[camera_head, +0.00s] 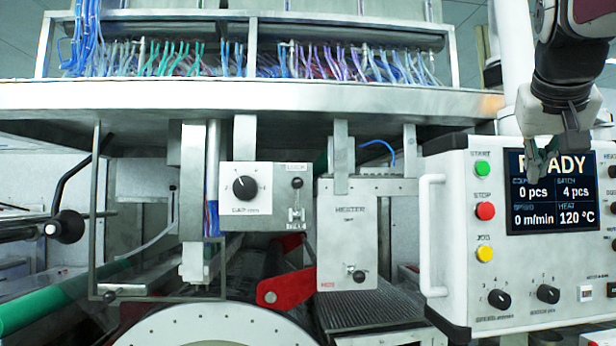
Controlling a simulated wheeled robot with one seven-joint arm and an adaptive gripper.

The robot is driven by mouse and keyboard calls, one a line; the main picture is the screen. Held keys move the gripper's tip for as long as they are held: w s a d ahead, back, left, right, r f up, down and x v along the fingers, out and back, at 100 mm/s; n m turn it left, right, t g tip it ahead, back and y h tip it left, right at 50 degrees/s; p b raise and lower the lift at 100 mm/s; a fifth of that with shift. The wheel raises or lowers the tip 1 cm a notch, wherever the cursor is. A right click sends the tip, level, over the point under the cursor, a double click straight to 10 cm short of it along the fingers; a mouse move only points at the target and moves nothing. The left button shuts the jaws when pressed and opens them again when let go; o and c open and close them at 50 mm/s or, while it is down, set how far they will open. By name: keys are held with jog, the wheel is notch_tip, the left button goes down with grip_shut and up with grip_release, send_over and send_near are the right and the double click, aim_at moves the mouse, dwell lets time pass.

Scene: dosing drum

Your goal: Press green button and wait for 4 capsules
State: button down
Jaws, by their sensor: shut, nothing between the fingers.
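The green START button (482,168) sits at the upper left of the white control panel (455,200) at the right. My gripper (566,150) hangs at the upper right in front of the panel's screen (552,205), to the right of the green button and apart from it. Its fingers are shut and empty. The screen reads READY, partly covered by my gripper, with 0 pcs, batch 4 pcs, 0 m/min and heat 120 °C. No capsules are visible.
Below the green button are a red STOP button (485,211) and a yellow JOG button (485,254). Black knobs (499,299) line the panel's bottom. A white handle (432,235) sticks out at its left edge. A heater box (347,235) and a round drum (215,328) stand further left.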

aim_at(494, 168)
jog(key=shift+w+a+b, duration=0.2)
jog(key=shift+w+b, duration=1)
jog(key=shift+w, duration=3.2)
jog(key=shift+w, duration=0.1)
jog(key=shift+w, duration=0.3)
